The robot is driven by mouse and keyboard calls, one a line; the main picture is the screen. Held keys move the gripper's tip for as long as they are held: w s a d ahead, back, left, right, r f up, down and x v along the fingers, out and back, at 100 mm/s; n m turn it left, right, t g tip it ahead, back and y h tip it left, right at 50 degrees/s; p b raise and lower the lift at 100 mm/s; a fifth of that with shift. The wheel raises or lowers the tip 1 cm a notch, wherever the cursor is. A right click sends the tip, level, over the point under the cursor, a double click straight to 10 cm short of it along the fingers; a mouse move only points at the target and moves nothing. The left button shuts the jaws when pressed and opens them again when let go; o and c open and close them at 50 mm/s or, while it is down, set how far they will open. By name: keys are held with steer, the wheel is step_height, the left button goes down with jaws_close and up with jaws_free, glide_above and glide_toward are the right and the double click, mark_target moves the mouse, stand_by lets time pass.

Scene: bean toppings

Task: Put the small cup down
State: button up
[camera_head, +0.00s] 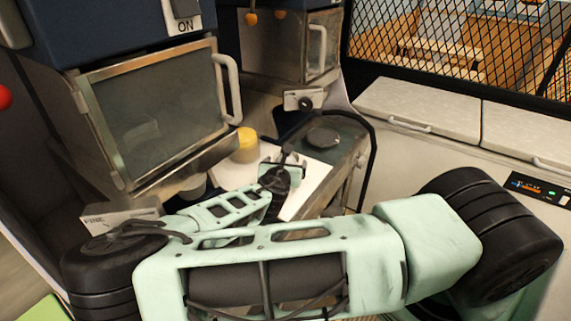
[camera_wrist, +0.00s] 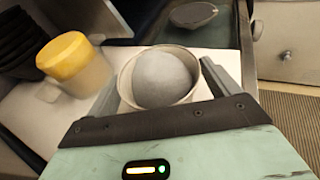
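The small cup (camera_wrist: 126,84) is round with a pale rim and sits between the two fingers of my gripper (camera_wrist: 163,88) in the wrist view. A smooth grey-white rounded mass fills its opening. The fingers press against the cup's sides, and it looks upright. In the head view my gripper (camera_head: 284,168) is over the white board (camera_head: 315,185), and the cup cannot be made out clearly there. The wrist view also shows the white board (camera_wrist: 30,112) under the cup. Whether the cup's base touches the board is hidden.
A jar with a yellow lid (camera_wrist: 66,55) stands left of the cup; its yellow top (camera_head: 247,138) also shows in the head view. A dark round dish (camera_wrist: 193,14) lies beyond the board. A glass-fronted machine (camera_head: 165,105) stands at left. White cabinets (camera_head: 415,105) are at right.

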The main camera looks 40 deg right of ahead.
steer(key=shift+r, duration=0.2)
steer(key=shift+s+a, duration=0.15)
steer(key=shift+a, duration=0.1)
steer(key=b+v, duration=0.3)
steer(key=v, duration=0.8)
steer(key=shift+s+a+r, duration=0.15)
